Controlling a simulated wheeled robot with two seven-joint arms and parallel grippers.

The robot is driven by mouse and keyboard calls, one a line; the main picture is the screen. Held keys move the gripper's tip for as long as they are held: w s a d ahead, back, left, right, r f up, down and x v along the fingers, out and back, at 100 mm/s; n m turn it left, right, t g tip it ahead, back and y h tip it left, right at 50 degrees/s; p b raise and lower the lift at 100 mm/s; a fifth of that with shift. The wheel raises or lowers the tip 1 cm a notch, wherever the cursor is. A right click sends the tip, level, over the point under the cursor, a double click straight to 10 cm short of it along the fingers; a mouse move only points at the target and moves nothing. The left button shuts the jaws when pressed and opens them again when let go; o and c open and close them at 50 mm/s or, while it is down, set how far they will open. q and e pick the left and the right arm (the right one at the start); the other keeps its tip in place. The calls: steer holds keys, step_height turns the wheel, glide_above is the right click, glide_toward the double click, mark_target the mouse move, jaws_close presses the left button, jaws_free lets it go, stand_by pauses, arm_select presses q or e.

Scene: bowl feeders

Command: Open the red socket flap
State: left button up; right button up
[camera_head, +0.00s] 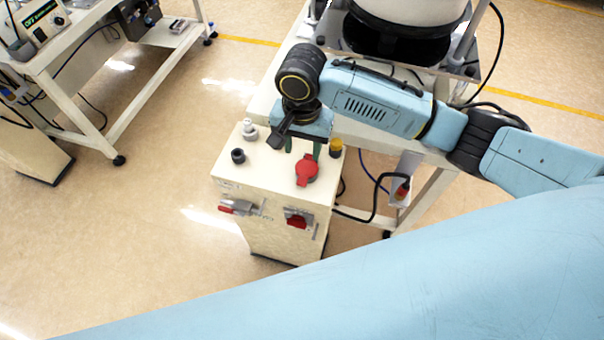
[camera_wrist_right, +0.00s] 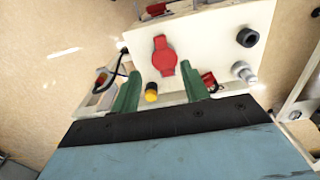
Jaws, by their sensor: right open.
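The red socket flap (camera_head: 307,169) sits on the top face of a cream box (camera_head: 230,172). It looks closed, lying over its socket. In the right wrist view the flap (camera_wrist_right: 164,56) is ahead of my right gripper, roughly centred between the fingers. My right gripper (camera_head: 303,150) has green fingers and is open and empty, just behind the flap in the head view. In the right wrist view the open fingers (camera_wrist_right: 163,84) are wide apart and do not appear to touch the flap. My left gripper is not in view.
On the box top are a yellow-black knob (camera_head: 336,147), a black knob (camera_head: 238,156) and a grey-white connector (camera_head: 249,130). The front carries a red switch (camera_head: 299,218) and a grey-red fitting (camera_head: 237,206). A bowl feeder (camera_head: 409,20) stands behind.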

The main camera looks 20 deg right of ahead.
mark_target(302, 181)
step_height(302, 181, down, 12)
steer(key=shift+f+b, duration=0.25)
steer(key=shift+b, duration=0.6)
steer(key=shift+c, duration=0.4)
jaws_close()
